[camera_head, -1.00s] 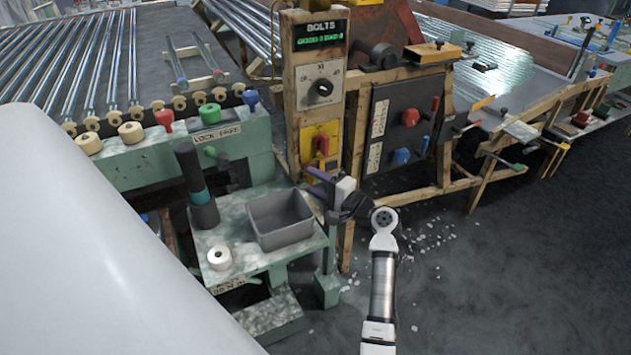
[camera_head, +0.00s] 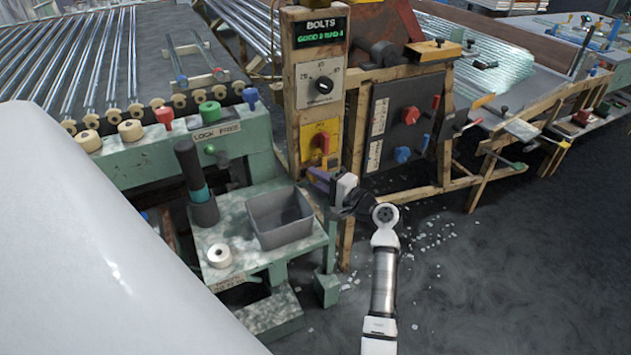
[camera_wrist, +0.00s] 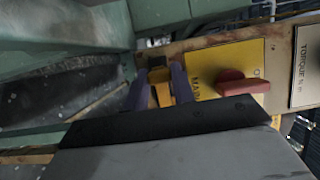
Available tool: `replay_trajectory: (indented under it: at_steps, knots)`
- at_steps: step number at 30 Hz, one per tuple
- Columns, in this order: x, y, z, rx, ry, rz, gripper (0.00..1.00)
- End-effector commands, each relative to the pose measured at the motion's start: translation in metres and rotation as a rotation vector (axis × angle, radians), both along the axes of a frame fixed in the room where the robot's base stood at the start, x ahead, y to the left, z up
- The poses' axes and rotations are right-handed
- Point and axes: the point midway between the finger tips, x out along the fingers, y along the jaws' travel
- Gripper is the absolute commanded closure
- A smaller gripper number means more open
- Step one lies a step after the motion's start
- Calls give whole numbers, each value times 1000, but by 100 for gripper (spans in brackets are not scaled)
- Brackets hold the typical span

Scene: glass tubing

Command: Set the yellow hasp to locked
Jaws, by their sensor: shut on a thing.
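The yellow hasp (camera_wrist: 162,92) is a small yellow piece in the wrist view, left of the yellow panel. My gripper (camera_wrist: 157,88) has its purple fingers on either side of it, shut on it. In the head view my gripper (camera_head: 318,180) is at the wooden post, just below the yellow panel (camera_head: 319,137) with its red knob (camera_head: 322,145). The red knob (camera_wrist: 243,83) also shows in the wrist view. Whether the hasp is open or locked cannot be told.
A grey bin (camera_head: 280,217) stands on the green shelf left of my gripper. A dark panel (camera_head: 402,125) with red and blue knobs is to the right. A black dial (camera_head: 323,85) sits above the yellow panel. The floor at right is open, with scattered shards.

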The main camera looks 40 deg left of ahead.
Motion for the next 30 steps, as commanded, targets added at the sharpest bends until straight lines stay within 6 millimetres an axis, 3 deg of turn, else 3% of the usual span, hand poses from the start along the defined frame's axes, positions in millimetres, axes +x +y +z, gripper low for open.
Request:
replay_trajectory:
  at_steps: [4,11,12,17,26,30]
  knots:
    - [19,-8,-2,0,-2,-2,100]
    - [21,-9,0,1,-1,-5,100]
    - [21,-9,0,1,-1,-6,73]
    - [21,-9,0,1,-1,-5,53]
    - [19,-10,0,1,0,-2,53]
    - [20,-22,0,1,0,-3,53]
